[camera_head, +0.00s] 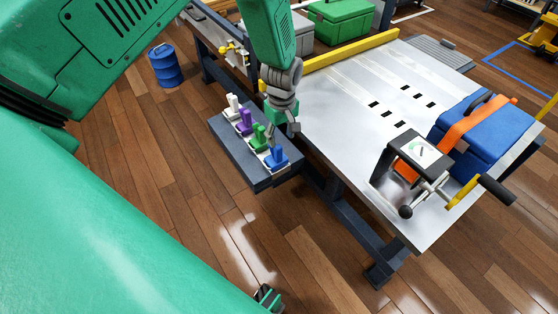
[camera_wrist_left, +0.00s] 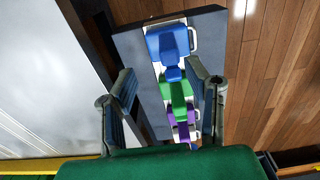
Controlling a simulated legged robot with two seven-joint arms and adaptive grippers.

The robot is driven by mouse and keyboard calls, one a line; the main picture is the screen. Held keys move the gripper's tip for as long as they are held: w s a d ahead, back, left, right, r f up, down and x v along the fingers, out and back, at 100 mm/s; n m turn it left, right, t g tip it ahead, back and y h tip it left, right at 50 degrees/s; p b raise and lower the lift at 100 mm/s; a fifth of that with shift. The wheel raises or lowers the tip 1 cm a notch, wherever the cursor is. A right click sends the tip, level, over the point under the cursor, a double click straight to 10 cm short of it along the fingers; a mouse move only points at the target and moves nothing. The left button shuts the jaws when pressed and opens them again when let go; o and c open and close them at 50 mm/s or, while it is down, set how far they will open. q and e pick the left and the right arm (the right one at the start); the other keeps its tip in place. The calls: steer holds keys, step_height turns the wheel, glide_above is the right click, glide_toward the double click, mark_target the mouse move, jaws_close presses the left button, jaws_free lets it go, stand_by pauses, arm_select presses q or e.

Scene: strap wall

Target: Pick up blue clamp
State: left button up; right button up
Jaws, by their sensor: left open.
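The blue clamp (camera_head: 276,158) stands at the near end of a row of clamps on a dark grey rack (camera_head: 243,166) beside the table. In the left wrist view the blue clamp (camera_wrist_left: 167,42) lies at the top of the row. My left gripper (camera_head: 283,133) is over the near part of the row, close to the green and blue clamps. In the left wrist view its fingers (camera_wrist_left: 160,72) are spread on either side of the row, with nothing held between them.
A green clamp (camera_head: 258,137), a purple clamp (camera_head: 243,121) and a white clamp (camera_head: 233,106) stand behind the blue one. The metal table (camera_head: 340,110) adjoins the rack and carries a blue case (camera_head: 478,135) with an orange strap. A blue barrel (camera_head: 166,66) stands on the floor.

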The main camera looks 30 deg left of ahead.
mark_target(275, 151)
arm_select(q)
steer(key=shift+a+f, duration=0.2)
steer(key=shift+f, duration=0.25)
steer(key=shift+a+f, duration=0.2)
steer(key=f, duration=0.1)
steer(key=f+b, duration=0.1)
steer(key=f, duration=0.1)
steer(key=a+f, duration=0.1)
steer(key=f, duration=0.1)
steer(key=shift+s+b, duration=0.35)
steer(key=shift+s, duration=0.05)
steer(key=shift+d+f, duration=0.2)
steer(key=shift+d+r, duration=0.2)
steer(key=shift+d, duration=0.25)
steer(key=shift+c, duration=1.2)
steer(key=c, duration=0.7)
steer(key=shift+a+f, duration=0.1)
steer(key=shift+a, duration=0.35)
jaws_close()
arm_select(e)
steer(key=shift+a+f, duration=0.45)
steer(key=shift+f, duration=0.4)
